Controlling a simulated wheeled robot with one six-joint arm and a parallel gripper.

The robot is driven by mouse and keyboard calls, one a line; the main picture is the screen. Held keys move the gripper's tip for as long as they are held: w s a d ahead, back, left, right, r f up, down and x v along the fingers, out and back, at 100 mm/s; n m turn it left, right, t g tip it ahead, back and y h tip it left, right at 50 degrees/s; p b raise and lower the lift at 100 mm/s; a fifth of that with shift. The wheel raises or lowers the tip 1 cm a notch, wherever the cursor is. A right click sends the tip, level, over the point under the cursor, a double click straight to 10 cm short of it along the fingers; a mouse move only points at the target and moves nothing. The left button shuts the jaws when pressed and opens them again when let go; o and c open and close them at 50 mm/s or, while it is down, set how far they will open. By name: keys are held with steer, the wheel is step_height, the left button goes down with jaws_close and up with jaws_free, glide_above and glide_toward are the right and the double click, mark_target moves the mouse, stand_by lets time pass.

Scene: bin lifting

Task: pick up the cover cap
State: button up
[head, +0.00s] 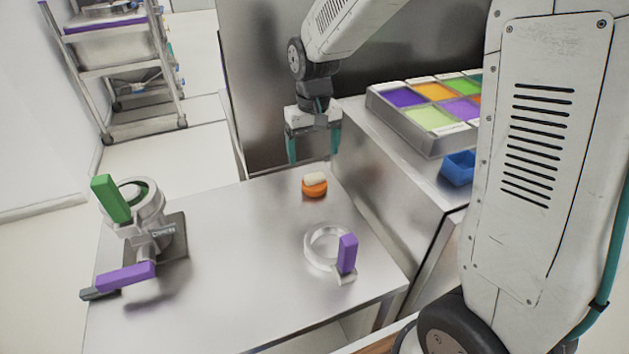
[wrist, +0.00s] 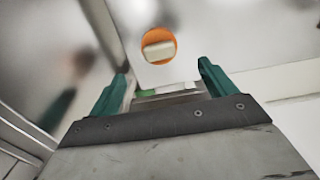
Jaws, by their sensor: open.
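The cover cap, seemingly the small round orange piece with a cream block on top (head: 315,188), sits on the steel table (head: 230,220) near its back right edge. In the wrist view the cap (wrist: 159,47) shows ahead of the fingers, near the top centre. My gripper (head: 313,158) is open and empty, with its teal fingers pointing down above and slightly behind the cap. In the wrist view my gripper (wrist: 162,75) has its two fingers spread wide, with the cap lying beyond the gap between them. Nothing touches the cap.
A metal device with green (head: 110,199) and purple handles stands at the left. A tray of coloured compartments (head: 415,133) and a blue box (head: 457,168) sit on the right counter. The table's middle is clear.

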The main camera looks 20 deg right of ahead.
mark_target(314, 175)
step_height(314, 175, down, 8)
steer(key=shift+s, duration=0.15)
steer(key=c, duration=1)
